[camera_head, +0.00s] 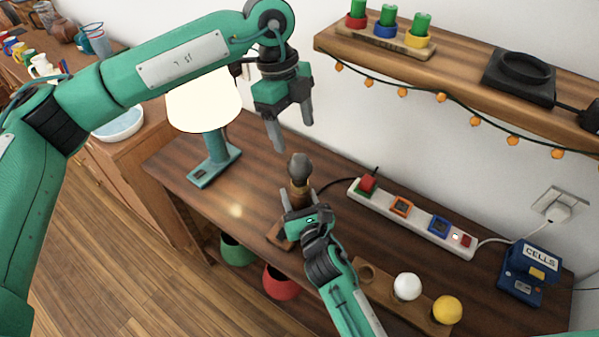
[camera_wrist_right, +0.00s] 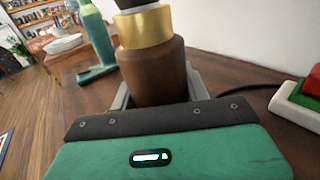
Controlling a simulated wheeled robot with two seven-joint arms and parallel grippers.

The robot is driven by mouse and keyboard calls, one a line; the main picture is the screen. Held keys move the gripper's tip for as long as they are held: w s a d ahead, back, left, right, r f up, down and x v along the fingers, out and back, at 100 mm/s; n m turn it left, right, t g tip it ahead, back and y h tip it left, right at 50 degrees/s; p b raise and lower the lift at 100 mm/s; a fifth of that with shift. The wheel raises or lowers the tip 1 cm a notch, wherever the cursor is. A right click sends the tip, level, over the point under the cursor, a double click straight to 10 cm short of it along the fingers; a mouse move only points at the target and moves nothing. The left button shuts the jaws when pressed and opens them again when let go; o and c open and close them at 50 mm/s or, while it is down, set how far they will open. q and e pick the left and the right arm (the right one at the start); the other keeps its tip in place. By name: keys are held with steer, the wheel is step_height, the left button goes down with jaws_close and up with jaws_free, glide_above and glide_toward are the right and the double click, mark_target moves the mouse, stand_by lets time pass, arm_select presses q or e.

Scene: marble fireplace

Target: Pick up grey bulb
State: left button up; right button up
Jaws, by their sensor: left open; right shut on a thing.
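The grey bulb (camera_head: 299,166) stands upright at the top of a small brown lamp holder with a gold collar (camera_head: 299,188). My right gripper (camera_head: 299,199) is shut on the holder, below the bulb. In the right wrist view the holder's brown body (camera_wrist_right: 152,70) stands between the fingers, with its gold collar above; the bulb's rounded top is out of frame. My left gripper (camera_head: 291,134) is open and empty, pointing down just above the bulb, apart from it in the picture. The holder's wooden base (camera_head: 279,236) is partly hidden by my right gripper.
A lit table lamp (camera_head: 215,150) stands left of the bulb. A white power strip (camera_head: 415,218) lies to the right. A wooden rack (camera_head: 377,287) holds white (camera_head: 407,286) and yellow (camera_head: 447,309) bulbs in front. A wall shelf (camera_head: 460,66) is above right.

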mark_target(300, 174)
arm_select(q)
steer(key=shift+s+d+f+t+y, duration=0.25)
steer(key=shift+s+d+t+y, duration=0.3)
steer(key=shift+y, duration=0.25)
steer(key=shift+s+f+t+y, duration=0.1)
steer(key=shift+f+t+y, duration=0.15)
steer(key=shift+t+y, duration=0.1)
step_height(300, 174, down, 12)
steer(key=shift+d, duration=0.1)
steer(key=c, duration=1.1)
